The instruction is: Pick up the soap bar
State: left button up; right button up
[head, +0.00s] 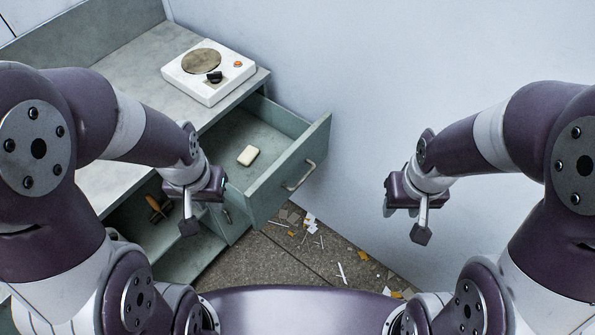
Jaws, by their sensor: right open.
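The soap bar (248,155) is a small cream block with rounded edges. It lies on the floor of the open grey-green drawer (284,183). My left gripper (204,213) is empty and open, left of and nearer than the soap, outside the drawer's near side. It is apart from the soap. My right gripper (404,224) is open and empty, well to the right of the drawer, in front of the pale wall.
A white hotplate (209,90) with a round plate and dark knob stands on the counter (138,98). The drawer front has a metal handle (300,176). An open shelf (188,258) lies below. Scraps and cigarette butts litter the floor (270,262).

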aim_at(250, 154)
jog(key=i+l+u, duration=0.65)
jog(key=i+l, duration=0.05)
jog(key=l, duration=0.05)
